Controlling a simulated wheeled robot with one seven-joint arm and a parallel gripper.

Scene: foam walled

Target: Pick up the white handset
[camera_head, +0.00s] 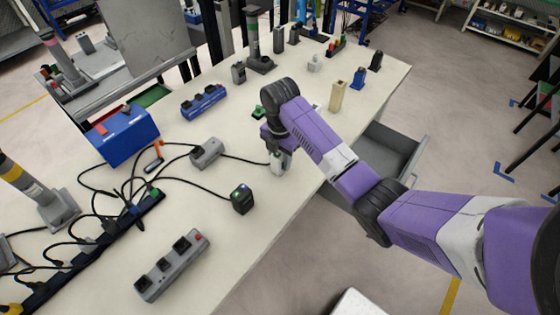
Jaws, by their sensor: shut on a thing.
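My purple arm reaches in from the right, and my gripper (278,158) points down over the near part of the long cream table. It is shut on a small pale white-grey thing, which looks like the white handset (277,168). The wrist and the fingers cover much of it, so its full shape is hidden. I cannot tell whether it touches the table top. A second small white object (314,63) stands farther back on the table, apart from my gripper.
Near the gripper are a black cube (242,199) on a cable, a grey adapter (207,153) and a small green piece (258,112). A beige block (337,96) stands at right. An open grey drawer (395,150) juts out beside the table. Cables spread at left.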

